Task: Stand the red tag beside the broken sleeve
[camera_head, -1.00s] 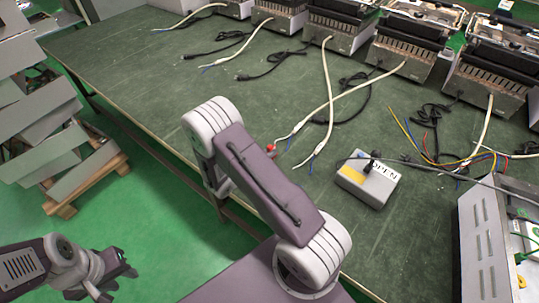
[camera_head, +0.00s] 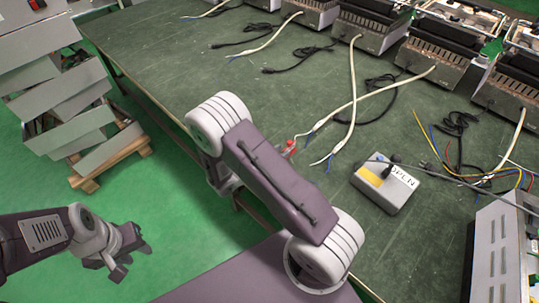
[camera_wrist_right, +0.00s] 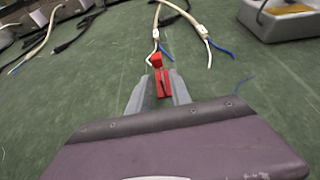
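The red tag (camera_wrist_right: 163,85) is between the two fingers of my right gripper (camera_wrist_right: 161,88) in the right wrist view. The fingers close in on its sides, and its upper part rises past their tips. In the head view the red tag (camera_head: 289,148) is a small red patch beside my right arm, near a cable end; the arm hides most of the gripper. Two cable ends with white sleeves (camera_wrist_right: 155,34) (camera_wrist_right: 202,31) lie just beyond the tag. I cannot tell which sleeve is broken. My left gripper (camera_head: 136,262) is open and empty above the green floor.
A grey box with a yellow label (camera_head: 385,186) stands right of the cable ends. Several heaters (camera_head: 370,28) with trailing cables line the table's (camera_head: 190,60) back. A metal cabinet (camera_head: 500,250) is at right. Stacked panels on a pallet (camera_head: 110,160) stand at left.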

